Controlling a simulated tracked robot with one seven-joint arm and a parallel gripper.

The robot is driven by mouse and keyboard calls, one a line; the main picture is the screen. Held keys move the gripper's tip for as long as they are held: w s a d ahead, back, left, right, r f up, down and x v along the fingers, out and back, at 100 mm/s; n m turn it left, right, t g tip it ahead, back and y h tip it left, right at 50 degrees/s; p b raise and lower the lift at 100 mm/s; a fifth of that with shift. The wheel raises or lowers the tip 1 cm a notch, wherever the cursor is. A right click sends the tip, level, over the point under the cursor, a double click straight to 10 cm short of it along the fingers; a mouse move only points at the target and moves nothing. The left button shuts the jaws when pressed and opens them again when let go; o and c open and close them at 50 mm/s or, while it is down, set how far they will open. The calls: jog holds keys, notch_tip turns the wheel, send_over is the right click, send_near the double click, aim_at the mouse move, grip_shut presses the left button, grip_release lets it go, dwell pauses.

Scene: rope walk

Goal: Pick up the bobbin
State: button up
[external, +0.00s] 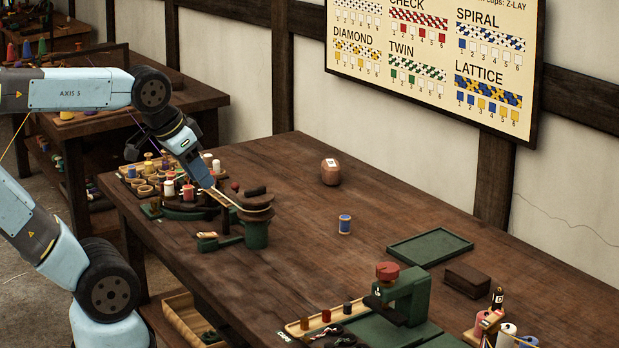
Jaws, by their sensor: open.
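A bobbin (345,225) wound with blue thread stands upright on the wooden table, near its middle, alone on bare wood. My gripper (226,200) is at the left part of the table, over the round green and dark wood device, well to the left of the blue bobbin. It is open. Its fingertips are small here and partly lost against the device, and I cannot tell whether they touch it. More bobbins, red and white among them (188,193), stand in a group at the left end of the table.
The green and dark wood device (256,235) stands between my gripper and the blue bobbin. An empty green tray (430,249) and a green press (405,297) are to the right. Bare table surrounds the blue bobbin.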

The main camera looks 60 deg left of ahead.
jog(key=o, duration=0.4)
